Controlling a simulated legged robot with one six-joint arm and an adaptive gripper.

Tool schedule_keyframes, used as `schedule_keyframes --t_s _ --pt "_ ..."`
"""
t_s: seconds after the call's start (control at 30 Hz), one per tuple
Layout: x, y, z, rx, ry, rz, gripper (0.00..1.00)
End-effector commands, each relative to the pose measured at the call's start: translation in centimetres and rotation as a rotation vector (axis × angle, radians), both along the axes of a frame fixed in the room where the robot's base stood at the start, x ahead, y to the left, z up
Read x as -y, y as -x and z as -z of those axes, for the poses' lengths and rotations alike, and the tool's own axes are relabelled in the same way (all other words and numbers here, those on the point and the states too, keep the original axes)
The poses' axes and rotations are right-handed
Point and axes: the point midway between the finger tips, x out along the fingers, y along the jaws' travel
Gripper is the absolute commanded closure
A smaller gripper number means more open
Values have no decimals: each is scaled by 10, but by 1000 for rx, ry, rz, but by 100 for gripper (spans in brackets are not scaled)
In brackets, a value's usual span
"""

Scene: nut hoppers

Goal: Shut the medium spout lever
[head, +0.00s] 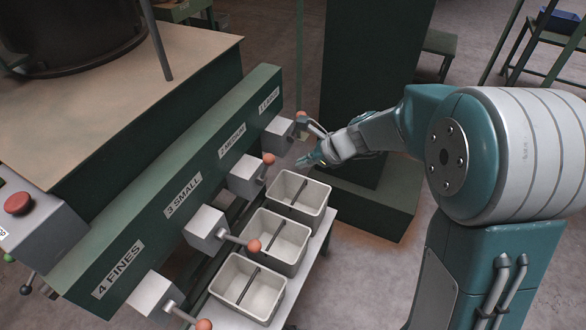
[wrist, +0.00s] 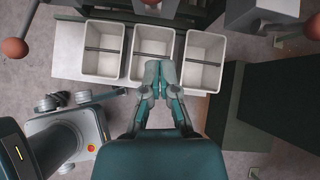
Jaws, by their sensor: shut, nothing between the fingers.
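The medium spout (head: 247,173) is a pale box on the green rail, below the "2 MEDIUM" label. Its lever ends in an orange ball (head: 268,158) and slants up and to the right from the box. My gripper (head: 304,162) is right of that ball in the head view, apart from it in the picture; the depth between them is hard to judge. In the wrist view my gripper (wrist: 160,72) has its fingers together, with nothing between them, in front of the middle tray. Which levers own the two orange balls in the wrist view, left (wrist: 15,48) and right (wrist: 312,25), I cannot tell.
The large spout (head: 278,137) with its ball (head: 302,117) is close behind my gripper. The small spout (head: 205,230) and its ball (head: 253,246) are nearer. Pale divided trays (head: 325,207) stand below on a bench. A dark green column (head: 365,60) rises behind.

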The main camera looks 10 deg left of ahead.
Motion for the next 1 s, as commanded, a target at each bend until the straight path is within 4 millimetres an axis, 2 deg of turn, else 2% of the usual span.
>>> schedule_keyframes --t_s 0.1,0.3,0.83,0.93,1.0 --pt "11 3 -19 4 1 0 100" --pt "23 5 -35 1 -1 -1 100" --pt "23 6 -37 1 0 -2 100" --pt "27 12 -44 37 24 -36 100" --pt "34 23 -55 97 65 -97 100"
